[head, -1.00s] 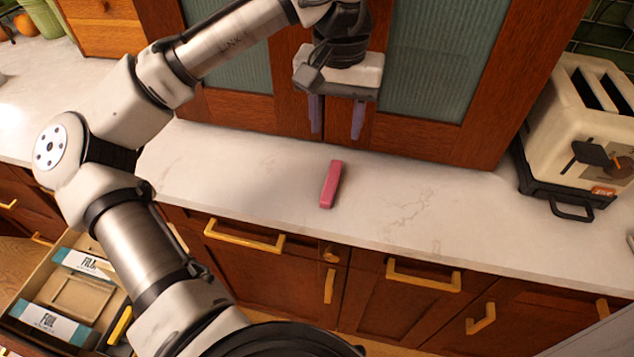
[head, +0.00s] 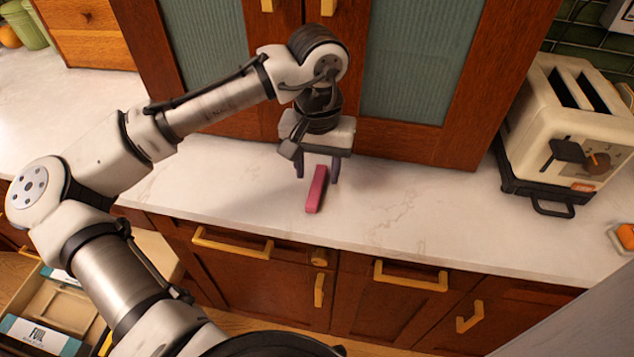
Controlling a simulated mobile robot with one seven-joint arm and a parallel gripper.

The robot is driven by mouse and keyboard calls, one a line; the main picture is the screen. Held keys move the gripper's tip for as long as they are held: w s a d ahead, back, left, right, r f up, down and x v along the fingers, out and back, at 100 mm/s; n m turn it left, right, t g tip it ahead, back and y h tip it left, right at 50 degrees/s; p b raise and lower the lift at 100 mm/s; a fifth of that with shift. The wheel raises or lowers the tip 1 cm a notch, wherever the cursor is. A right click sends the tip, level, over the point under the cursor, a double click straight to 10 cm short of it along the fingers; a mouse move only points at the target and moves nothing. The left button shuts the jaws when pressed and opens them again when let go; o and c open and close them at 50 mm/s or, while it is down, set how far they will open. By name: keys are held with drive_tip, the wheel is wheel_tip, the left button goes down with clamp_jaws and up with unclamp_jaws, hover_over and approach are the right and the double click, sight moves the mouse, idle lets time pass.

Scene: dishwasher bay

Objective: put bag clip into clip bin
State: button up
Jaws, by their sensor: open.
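A pink bar-shaped piece, which looks like the bag clip (head: 316,190), lies on the white marble counter. My gripper (head: 318,177) is open and points down just over the clip's far end. One finger shows on each side of the clip in the picture. I cannot tell whether the fingers touch it. An open drawer at the lower left holds boxes and divided compartments. I cannot tell whether one of them is the clip bin, and my arm hides part of the drawer.
A cream toaster (head: 568,130) stands on the counter at the right, with an orange object (head: 625,236) near it. Wooden cabinet doors with green panels rise behind the clip. A foil box (head: 42,337) lies in the open drawer. The counter (head: 420,220) right of the clip is clear.

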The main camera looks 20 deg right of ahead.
sight(316, 187)
drive_tip(key=f, duration=0.4)
drive_tip(key=shift+w+f+p, duration=0.15)
drive_tip(key=shift+w+p, duration=0.05)
drive_tip(key=shift+p, duration=0.15)
drive_tip(key=shift+c, duration=0.3)
clamp_jaws()
